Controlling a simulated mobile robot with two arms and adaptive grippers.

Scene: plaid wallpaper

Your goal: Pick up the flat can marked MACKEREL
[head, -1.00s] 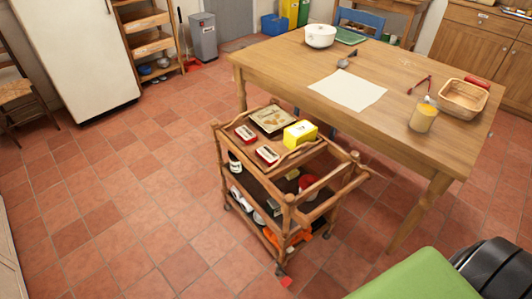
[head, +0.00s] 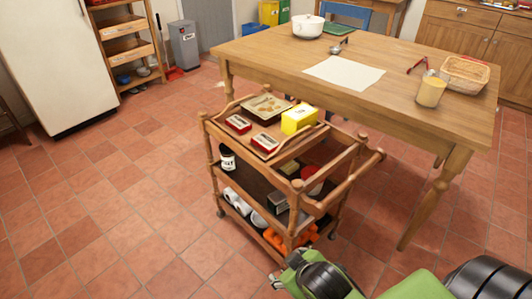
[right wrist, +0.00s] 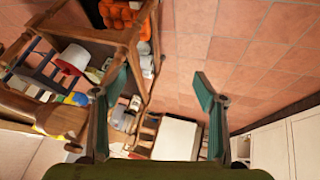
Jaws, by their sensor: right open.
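Two flat red cans with pale labels lie on the top tray of a wooden trolley (head: 283,155) in the head view: one flat can (head: 238,123) at the left and another flat can (head: 265,142) nearer the front. Their lettering is too small to read, so I cannot tell which is marked MACKEREL. My right gripper (right wrist: 160,92) is open and empty in the right wrist view, with its teal fingers wide apart. The trolley's posts and lower shelves show beyond and left of its fingers. My left gripper is not in view.
A yellow box (head: 299,119) and a picture-topped tin (head: 267,107) stand beside the cans. Rails and corner posts edge the tray. The big wooden table (head: 400,98) stands close behind the trolley. Tiled floor (head: 120,210) is clear at the left.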

